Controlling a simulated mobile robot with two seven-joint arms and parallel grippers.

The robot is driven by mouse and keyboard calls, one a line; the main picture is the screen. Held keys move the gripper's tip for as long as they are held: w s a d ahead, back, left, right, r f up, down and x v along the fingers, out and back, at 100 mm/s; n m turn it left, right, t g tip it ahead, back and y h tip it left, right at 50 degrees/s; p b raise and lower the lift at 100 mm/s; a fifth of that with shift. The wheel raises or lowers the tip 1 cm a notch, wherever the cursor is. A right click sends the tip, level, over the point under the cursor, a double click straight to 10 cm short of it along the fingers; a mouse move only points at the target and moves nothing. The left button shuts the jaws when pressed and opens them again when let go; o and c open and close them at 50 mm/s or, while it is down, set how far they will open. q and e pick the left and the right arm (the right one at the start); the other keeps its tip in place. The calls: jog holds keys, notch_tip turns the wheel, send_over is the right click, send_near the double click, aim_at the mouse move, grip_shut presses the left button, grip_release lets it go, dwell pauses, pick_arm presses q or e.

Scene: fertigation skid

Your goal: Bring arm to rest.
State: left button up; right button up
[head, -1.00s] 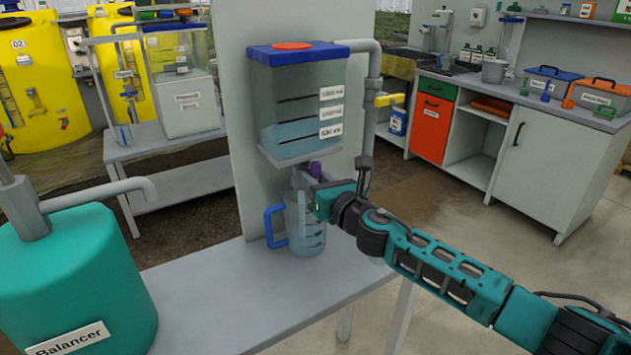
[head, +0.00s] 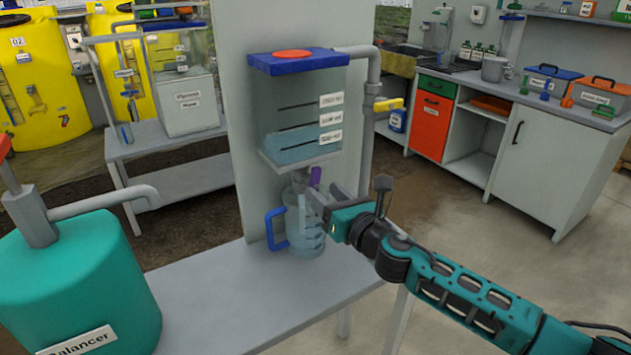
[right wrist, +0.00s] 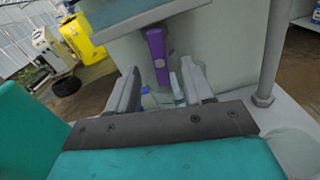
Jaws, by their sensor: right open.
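My right gripper (head: 345,199) is open in front of the dosing tank, close to the purple lever (head: 315,176) under it. In the right wrist view the purple lever (right wrist: 157,56) hangs beyond and between the two open fingers (right wrist: 158,92), with no contact visible. A clear jug (head: 306,232) with a blue handle stands upright on the grey bench below the tank, partly behind my gripper. The clear tank (head: 297,110) has a blue lid and holds some light blue liquid near its bottom. My left gripper is not in view.
A teal Balancer tank (head: 80,270) with a grey spout stands at the left. The grey bench (head: 215,308) has bare room between it and the jug. A pipe with a yellow valve handle (head: 389,104) runs beside the clear tank. A cabinet counter (head: 560,150) stands at the back right.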

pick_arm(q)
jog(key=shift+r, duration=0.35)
pick_arm(e)
jog(key=shift+v, duration=1)
jog(key=s+d+f+m+g+h, duration=0.1)
jog(key=s+d+f+m+h, duration=0.15)
jog(key=s+f+m, duration=1.25)
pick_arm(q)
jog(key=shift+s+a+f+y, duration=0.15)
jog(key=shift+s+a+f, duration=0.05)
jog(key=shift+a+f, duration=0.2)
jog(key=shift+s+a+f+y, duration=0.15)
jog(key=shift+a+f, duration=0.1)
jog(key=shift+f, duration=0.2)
pick_arm(e)
jog(key=s+d+f+m+g+h, duration=0.2)
jog(key=s+d+f+m, duration=0.2)
jog(key=s+m, duration=0.3)
jog(key=s+d+f+m+g+h, duration=0.1)
jog(key=s+d+f+m, duration=0.3)
jog(key=m, duration=1.1)
jog(key=s+d+h, duration=0.1)
jog(key=s+d, duration=0.1)
jog(key=s, duration=0.1)
jog(key=shift+m+g, duration=0.4)
